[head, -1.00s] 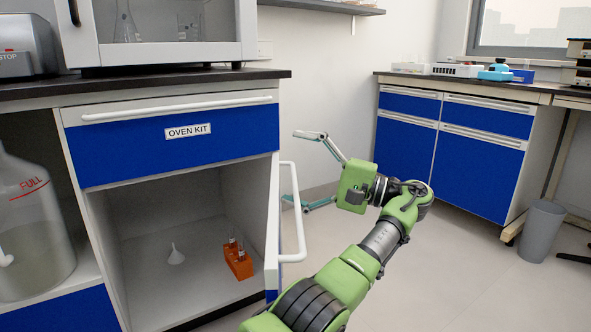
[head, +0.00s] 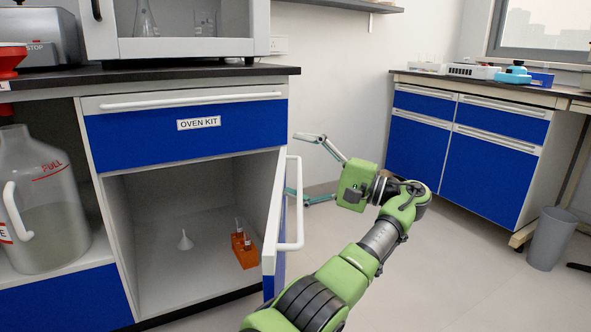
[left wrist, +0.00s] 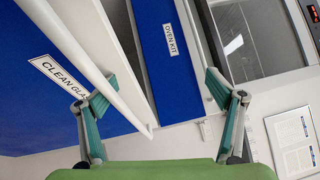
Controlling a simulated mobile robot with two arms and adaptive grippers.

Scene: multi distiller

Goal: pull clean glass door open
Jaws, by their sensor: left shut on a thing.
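The clean glass door (head: 270,262) stands swung out from the lower cabinet at its right side, seen nearly edge-on, with a long white handle (head: 297,205) on its outer face. Its label (left wrist: 60,78) reads "CLEAN GLAS…", partly hidden by my finger, in the left wrist view. My left gripper (head: 294,164) is at the door's upper part, its fingers well apart, one to each side of the door's edge. It is shut on the door, though the exact contact is partly hidden. My right gripper is not in view.
The open compartment holds a small white funnel (head: 185,241) and an orange rack (head: 244,251). Above is the OVEN KIT drawer (head: 190,131). A large jug (head: 45,205) stands at left. Floor is clear right of my arm, up to blue cabinets (head: 490,168) and a grey bin (head: 552,238).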

